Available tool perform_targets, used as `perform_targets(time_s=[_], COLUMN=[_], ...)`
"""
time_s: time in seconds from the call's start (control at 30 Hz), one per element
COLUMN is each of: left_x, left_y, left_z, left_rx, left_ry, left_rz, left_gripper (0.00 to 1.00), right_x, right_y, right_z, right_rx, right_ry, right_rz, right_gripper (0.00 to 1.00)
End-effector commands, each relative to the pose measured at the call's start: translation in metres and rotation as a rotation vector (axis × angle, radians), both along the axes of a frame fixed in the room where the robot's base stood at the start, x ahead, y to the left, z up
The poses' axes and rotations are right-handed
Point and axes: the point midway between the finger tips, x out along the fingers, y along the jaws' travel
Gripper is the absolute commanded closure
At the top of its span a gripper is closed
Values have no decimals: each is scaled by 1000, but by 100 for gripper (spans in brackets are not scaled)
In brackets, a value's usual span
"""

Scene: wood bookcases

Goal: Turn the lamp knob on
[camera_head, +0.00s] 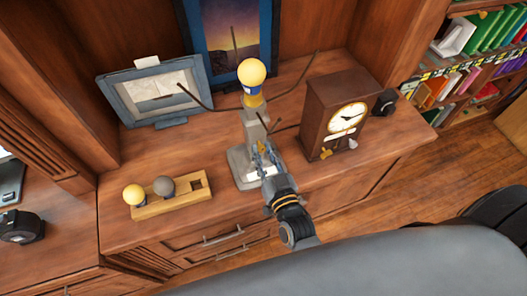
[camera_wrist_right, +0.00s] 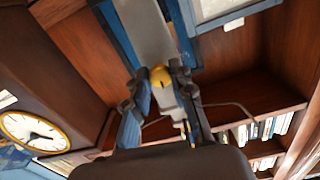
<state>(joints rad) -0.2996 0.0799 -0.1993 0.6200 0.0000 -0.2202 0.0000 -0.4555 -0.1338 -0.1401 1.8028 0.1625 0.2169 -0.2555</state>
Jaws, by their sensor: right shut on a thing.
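The lamp (camera_head: 248,133) stands upright on the wooden desktop, with a grey post, a pale base and a yellow bulb (camera_head: 251,73) on top. Thin dark wire arms spread from it to both sides. My right gripper (camera_head: 262,150) reaches up to the lamp's lower front. In the right wrist view, its blue-grey fingers (camera_wrist_right: 160,98) are shut on the small yellow lamp knob (camera_wrist_right: 160,77); the grey lamp post (camera_wrist_right: 147,32) rises behind. The fingers partly hide the knob in the head view. My left gripper is not in view.
A wooden clock (camera_head: 337,108) stands close right of the lamp. A wooden holder (camera_head: 172,201) with a yellow and a grey bulb sits to the left. A blue picture frame (camera_head: 155,89) stands behind left. Free desktop lies at the front right.

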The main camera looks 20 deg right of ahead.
Motion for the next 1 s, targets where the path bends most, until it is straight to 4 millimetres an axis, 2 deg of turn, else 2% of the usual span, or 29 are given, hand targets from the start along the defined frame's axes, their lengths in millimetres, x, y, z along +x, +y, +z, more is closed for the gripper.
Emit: perform_targets(time_s=[0.5,1.0], left_x=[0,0], left_y=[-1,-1], left_z=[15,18], left_rx=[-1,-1], left_ry=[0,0], left_rz=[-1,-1], left_gripper=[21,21], right_x=[0,0], right_y=[0,0], right_z=[1,0], right_rx=[443,917], right_ry=[15,31], right_rz=[1,0], right_gripper=[100,100])
